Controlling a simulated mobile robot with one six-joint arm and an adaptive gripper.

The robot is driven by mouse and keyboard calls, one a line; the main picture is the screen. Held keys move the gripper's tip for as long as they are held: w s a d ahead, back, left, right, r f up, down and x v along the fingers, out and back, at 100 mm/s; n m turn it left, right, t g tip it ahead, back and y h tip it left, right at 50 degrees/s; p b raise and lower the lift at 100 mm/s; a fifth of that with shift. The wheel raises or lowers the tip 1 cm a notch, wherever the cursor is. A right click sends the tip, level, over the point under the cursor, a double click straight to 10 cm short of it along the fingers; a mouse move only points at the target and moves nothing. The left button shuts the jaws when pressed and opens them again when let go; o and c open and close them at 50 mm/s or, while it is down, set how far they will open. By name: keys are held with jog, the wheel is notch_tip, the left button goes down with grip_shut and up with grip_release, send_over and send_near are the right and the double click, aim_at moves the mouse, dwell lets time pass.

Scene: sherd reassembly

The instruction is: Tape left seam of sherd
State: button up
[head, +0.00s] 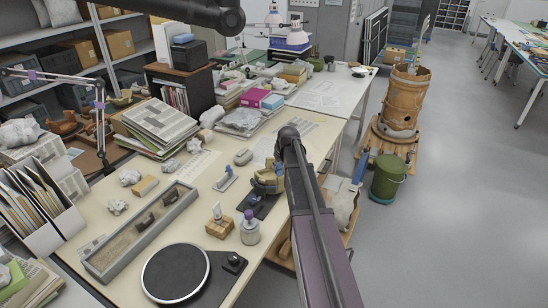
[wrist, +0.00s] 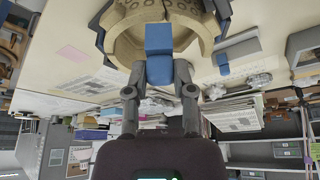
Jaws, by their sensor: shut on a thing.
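The tan sherd (wrist: 124,45) shows at the top of the wrist view as a curved, dotted piece held in a dark grey support. In the head view the sherd (head: 268,178) sits on a dark stand (head: 258,206) near the table's right edge. My gripper (wrist: 160,78) is shut on a blue piece (wrist: 159,68), probably the tape, whose far end overlaps the sherd in the picture. I cannot tell if it touches. My arm hides the gripper's fingers in the head view. The seam is not clearly visible.
A small blue-and-grey holder (head: 225,180) stands left of the sherd. A wooden block (head: 219,227), a purple-capped jar (head: 249,228), a black turntable (head: 176,273) and a grey tray (head: 140,232) are nearer. Paper stacks (head: 160,125) stand behind.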

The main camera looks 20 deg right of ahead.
aim_at(278, 171)
dwell(0.3)
jog(key=r+p, duration=0.2)
jog(key=r+m+p, duration=0.1)
jog(key=shift+a+r, duration=0.1)
jog(key=shift+a, duration=0.2)
jog(key=shift+f, duration=0.25)
jog(key=shift+f+b, duration=2.05)
jog(key=shift+b, duration=0.25)
jog(key=shift+f+b, duration=1.5)
dwell(2.5)
jog(key=o, duration=0.8)
